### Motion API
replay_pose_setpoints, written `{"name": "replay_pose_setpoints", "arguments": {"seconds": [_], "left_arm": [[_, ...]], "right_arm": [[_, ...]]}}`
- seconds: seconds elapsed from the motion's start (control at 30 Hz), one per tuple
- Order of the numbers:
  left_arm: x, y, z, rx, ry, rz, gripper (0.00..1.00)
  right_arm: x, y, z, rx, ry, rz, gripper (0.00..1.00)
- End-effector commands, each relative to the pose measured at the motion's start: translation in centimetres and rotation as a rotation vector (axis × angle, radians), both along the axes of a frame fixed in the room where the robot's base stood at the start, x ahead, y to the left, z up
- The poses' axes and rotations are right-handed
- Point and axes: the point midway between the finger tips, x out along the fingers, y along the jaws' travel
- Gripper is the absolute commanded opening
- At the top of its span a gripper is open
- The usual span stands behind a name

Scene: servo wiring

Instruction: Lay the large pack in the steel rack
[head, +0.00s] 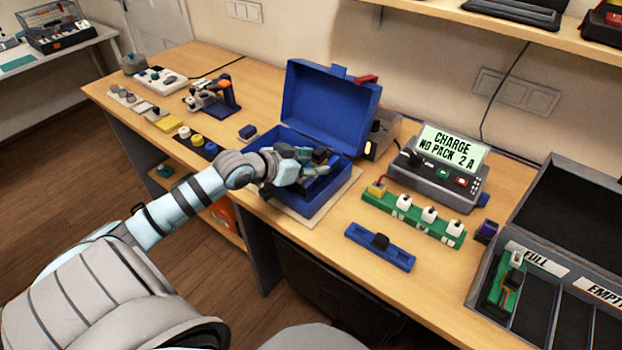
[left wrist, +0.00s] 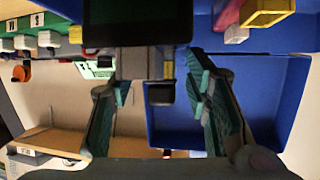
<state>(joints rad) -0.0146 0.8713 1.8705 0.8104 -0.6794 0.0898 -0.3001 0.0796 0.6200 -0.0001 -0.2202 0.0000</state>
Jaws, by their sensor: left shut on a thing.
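My left gripper (head: 312,170) reaches into the open blue box (head: 334,190). In the left wrist view my left gripper (left wrist: 160,92) has its two green-padded fingers on either side of a dark block (left wrist: 136,24) with a grey end, and it is shut on it. This block looks like the large pack; in the head view the fingers and box walls mostly hide it. A grey compartmented rack (head: 480,272), labelled FULL and EMPTY, stands at the right and looks like the steel rack. A green pack (head: 497,290) is in its left bay; other bays look empty. My right gripper is not in view.
A charger (head: 440,178) reads "CHARGE NO PACK 2 A". In front of it lie a green strip (head: 412,220) with several white blocks and a blue tray (head: 365,243) with a black block. The box's raised lid (head: 325,105) stands behind my gripper.

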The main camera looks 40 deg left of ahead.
Motion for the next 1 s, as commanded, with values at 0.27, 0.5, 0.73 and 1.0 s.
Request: {"name": "replay_pose_setpoints", "arguments": {"seconds": [0.27,0.5,0.73,1.0], "left_arm": [[0.1,-0.1,-4.0,-0.001,-0.003,0.000,0.00],[0.1,-0.1,-4.1,0.000,-0.004,0.000,0.00],[0.0,0.0,-4.7,0.000,0.000,0.000,0.50],[0.0,-0.1,-4.6,-0.001,-0.001,-0.001,0.64]], "right_arm": [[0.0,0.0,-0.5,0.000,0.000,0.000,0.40],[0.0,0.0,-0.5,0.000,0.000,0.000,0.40],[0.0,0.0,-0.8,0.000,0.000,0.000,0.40],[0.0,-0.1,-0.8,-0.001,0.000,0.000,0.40]]}}
